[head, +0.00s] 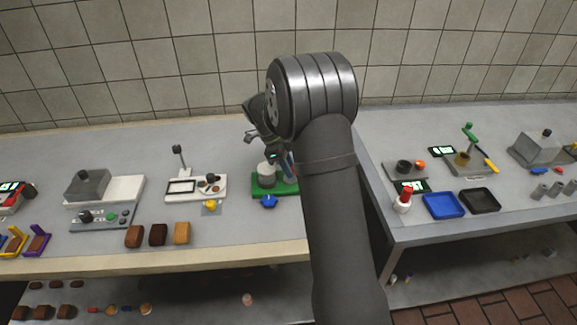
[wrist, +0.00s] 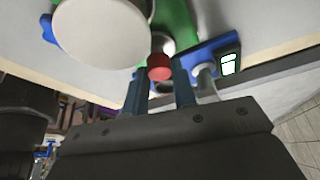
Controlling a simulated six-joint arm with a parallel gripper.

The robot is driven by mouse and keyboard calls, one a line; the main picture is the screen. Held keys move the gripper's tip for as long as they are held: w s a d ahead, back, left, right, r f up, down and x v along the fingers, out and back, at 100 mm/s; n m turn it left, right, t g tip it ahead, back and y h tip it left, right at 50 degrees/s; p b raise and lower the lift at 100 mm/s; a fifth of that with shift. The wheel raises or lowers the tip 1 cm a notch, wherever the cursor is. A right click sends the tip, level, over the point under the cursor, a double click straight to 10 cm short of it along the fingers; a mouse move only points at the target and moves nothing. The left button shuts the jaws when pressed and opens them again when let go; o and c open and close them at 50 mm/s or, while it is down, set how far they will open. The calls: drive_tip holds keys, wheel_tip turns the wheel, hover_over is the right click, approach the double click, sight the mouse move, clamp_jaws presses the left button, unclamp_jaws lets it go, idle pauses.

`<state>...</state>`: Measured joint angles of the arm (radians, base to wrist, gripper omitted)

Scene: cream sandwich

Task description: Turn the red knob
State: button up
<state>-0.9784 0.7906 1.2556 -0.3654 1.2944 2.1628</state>
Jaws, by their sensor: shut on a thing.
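The red knob (wrist: 159,67) sits on the green machine in the wrist view, beside a large pale round part (wrist: 100,32). My gripper (wrist: 161,78) has its two dark fingers on either side of the knob, shut on it. In the head view the green base (head: 263,188) stands on the left table with a grey and white cylinder (head: 266,174) and a blue knob (head: 269,201) at its front. My arm hides the right part of the machine and the red knob in that view.
A scale-like device (head: 195,188) stands left of the green machine, with a yellow knob (head: 210,205) at its front. Brown blocks (head: 157,234) lie near the table edge. A second table on the right holds blue (head: 443,205) and black (head: 480,200) trays.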

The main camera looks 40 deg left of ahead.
drive_tip(key=o, duration=1)
drive_tip(key=v, duration=1.7)
drive_tip(key=shift+r, duration=0.2)
